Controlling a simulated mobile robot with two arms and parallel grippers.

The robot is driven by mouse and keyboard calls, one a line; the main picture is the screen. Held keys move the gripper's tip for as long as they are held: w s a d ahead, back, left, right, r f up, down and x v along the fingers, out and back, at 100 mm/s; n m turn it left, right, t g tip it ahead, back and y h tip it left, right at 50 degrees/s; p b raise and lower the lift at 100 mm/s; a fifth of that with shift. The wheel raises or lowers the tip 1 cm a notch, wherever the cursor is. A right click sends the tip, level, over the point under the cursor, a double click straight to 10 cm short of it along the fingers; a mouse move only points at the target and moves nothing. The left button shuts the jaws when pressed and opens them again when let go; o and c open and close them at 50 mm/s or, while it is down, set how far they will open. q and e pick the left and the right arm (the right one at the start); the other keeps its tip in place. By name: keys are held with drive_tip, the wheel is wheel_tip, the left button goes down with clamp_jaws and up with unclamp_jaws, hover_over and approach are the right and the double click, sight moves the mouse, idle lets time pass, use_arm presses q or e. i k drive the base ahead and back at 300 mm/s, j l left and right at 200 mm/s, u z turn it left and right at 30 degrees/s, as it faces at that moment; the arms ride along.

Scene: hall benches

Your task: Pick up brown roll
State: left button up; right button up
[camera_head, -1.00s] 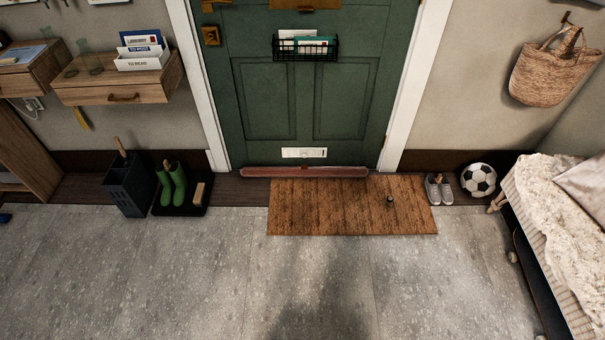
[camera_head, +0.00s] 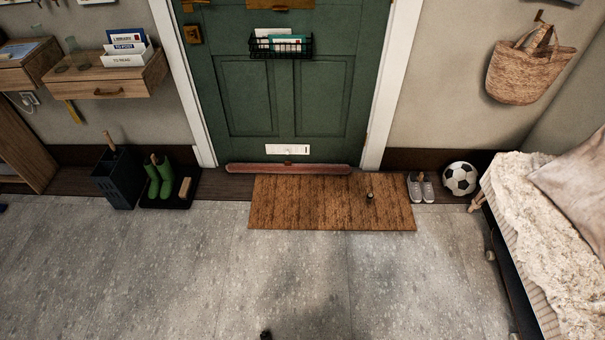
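A long reddish-brown roll (camera_head: 288,169) lies on the floor along the foot of the green door (camera_head: 285,100). It spans about the door's width, just behind the back edge of the brown doormat (camera_head: 320,215). No gripper can be made out in the head view, and nothing touches the roll. A small dark shape (camera_head: 265,335) shows at the bottom edge; too little of it is visible to tell what it is.
A small dark object (camera_head: 370,196) lies on the mat. Grey shoes (camera_head: 421,187) and a football (camera_head: 460,178) stand right of it. Green boots (camera_head: 159,180) on a black tray and a dark bin (camera_head: 118,178) stand left. A bench (camera_head: 535,220) is at right. The tiled floor (camera_head: 200,270) is clear.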

sight(287, 168)
drive_tip(key=i+l, duration=0.1)
drive_tip(key=l, duration=0.35)
drive_tip(key=i+l+z, duration=0.1)
drive_tip(key=l, duration=0.3)
drive_tip(key=i+l, duration=0.2)
drive_tip(key=l, duration=0.25)
drive_tip(key=i+z, duration=0.2)
drive_tip(key=i, duration=0.8)
